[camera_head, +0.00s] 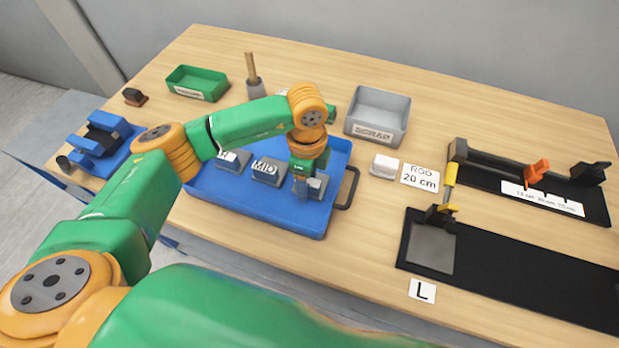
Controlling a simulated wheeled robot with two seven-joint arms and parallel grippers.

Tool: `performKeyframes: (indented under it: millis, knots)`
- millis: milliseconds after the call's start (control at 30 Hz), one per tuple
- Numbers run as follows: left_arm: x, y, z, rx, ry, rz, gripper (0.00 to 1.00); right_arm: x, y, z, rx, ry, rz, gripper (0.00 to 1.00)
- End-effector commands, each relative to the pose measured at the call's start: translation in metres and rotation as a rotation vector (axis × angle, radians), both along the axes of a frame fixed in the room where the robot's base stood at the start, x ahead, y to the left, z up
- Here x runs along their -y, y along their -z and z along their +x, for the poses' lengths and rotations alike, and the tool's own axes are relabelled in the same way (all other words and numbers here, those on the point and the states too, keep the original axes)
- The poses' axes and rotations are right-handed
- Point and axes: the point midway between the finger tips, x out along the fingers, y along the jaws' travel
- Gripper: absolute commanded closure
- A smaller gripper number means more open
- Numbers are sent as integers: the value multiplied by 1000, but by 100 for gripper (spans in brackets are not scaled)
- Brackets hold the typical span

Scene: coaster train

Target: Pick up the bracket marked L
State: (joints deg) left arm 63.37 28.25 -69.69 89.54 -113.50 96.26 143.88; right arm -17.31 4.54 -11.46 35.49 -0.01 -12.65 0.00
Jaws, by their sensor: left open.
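A blue tray (255,211) holds a row of grey brackets. One bracket (231,161) at the left has a label that looks like R, partly covered by my arm. The middle bracket (267,172) is marked MID. A third grey bracket (317,184) is at the right end of the row, and its marking is hidden. My left gripper (304,183) points down at this third bracket, with its open jaws at or around its upper part. I cannot tell whether they touch it. My right gripper is not in view.
A card marked L (422,291) lies before a black base (510,275) with a grey plate and yellow-handled clamp. A grey SCRAP bin (377,112), green bin (197,84) and black rod fixture (500,172) stand farther back.

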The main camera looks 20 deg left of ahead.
Motion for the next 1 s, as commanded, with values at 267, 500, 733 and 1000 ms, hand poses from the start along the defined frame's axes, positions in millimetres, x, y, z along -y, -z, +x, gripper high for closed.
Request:
performKeyframes:
  millis: [267,500,733,1000]
  knots:
    - [0,2,0,0,0,-1,59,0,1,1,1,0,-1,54]
    - [0,2,0,0,0,-1,100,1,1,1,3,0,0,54]
    - [0,2,0,0,0,-1,100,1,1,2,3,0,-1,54]
    - [0,2,0,1,0,-1,100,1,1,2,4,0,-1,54]
